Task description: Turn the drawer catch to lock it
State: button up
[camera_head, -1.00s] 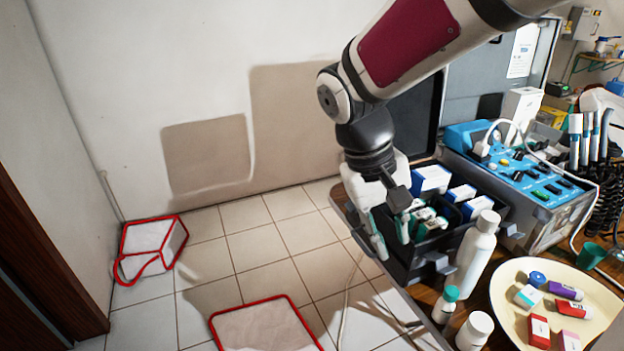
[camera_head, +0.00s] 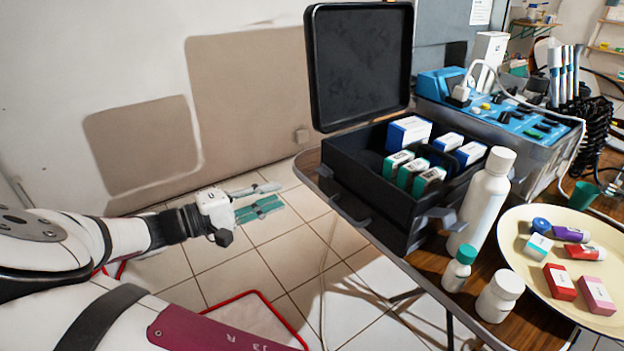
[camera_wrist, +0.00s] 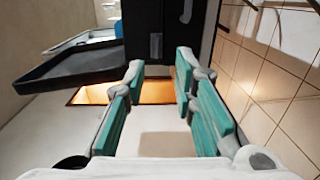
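A black case (camera_head: 385,210) with its lid (camera_head: 360,65) raised stands on the table's left end. A grey catch (camera_head: 350,214) shows on its near side at the left, and another catch (camera_head: 438,218) at the right. I cannot tell which is the drawer catch, or whether either is turned. My gripper (camera_head: 270,196) is left of the case, apart from it, over the floor. In the wrist view my gripper (camera_wrist: 158,68) is open with teal finger pads and nothing between them; the dark case (camera_wrist: 172,25) is ahead, with a grey fitting (camera_wrist: 155,46) on it.
Small boxes (camera_head: 408,132) fill part of the case. A tall white bottle (camera_head: 484,200) and two small bottles (camera_head: 458,270) (camera_head: 499,297) stand close to its right. A cream tray (camera_head: 520,270) and a blue device (camera_head: 500,115) lie farther right. The floor left of the table is open.

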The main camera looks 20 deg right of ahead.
aim_at(320, 173)
jog(key=shift+t+h, duration=0.3)
jog(key=shift+t, duration=0.1)
jog(key=b+x, duration=0.1)
jog(key=x, duration=0.3)
jog(key=b+x, duration=0.1)
jog(key=x, duration=0.3)
jog(key=w+b+x, duration=0.1)
jog(key=x, duration=0.3)
jog(key=shift+w+d+f, duration=0.15)
jog(key=shift+d+f, duration=0.05)
jog(key=shift+f, duration=0.05)
grip_shut()
